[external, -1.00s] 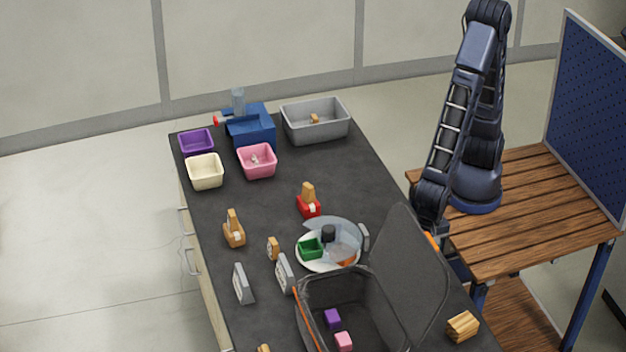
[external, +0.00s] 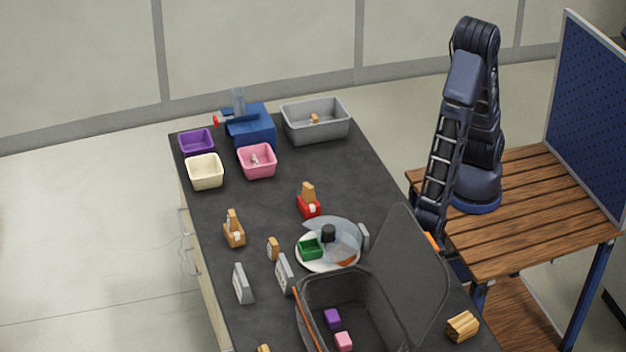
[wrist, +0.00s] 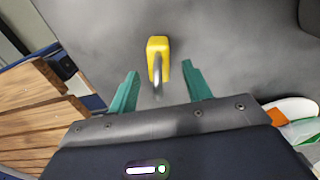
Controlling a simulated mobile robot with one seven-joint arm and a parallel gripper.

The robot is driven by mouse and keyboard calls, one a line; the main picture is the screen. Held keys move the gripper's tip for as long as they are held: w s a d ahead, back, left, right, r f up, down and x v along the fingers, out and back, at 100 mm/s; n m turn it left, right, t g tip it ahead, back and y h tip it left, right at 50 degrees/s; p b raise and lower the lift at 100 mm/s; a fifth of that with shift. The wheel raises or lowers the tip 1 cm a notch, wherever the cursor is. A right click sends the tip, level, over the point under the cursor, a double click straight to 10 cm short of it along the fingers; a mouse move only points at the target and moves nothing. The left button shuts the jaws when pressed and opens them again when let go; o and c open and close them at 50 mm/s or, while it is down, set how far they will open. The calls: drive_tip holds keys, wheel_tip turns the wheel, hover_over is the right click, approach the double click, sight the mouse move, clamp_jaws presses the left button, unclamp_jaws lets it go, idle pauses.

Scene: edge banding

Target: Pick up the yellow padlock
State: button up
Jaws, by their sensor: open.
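The yellow padlock (wrist: 158,46) shows in the wrist view on the dark tabletop. Its grey shackle (wrist: 157,78) points toward my gripper. My gripper (wrist: 160,80) is open, with one green finger on each side of the shackle's line, and nothing is held. The yellow body is just beyond the fingertips. The frames do not clearly show how high the fingers are above the table. In the external view I cannot make out the padlock; the bag's raised lid and my arm cover that area.
A dark bag (external: 350,285) with its lid (external: 410,270) raised stands close by. A plate (external: 312,264) with a green box (external: 311,247) sits behind it. A wooden bench (external: 540,215) lies beside the table. A wooden block (external: 463,326) is on the near right.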

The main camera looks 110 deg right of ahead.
drive_tip(key=shift+f, duration=1)
clamp_jaws()
drive_tip(key=shift+r, duration=0.1)
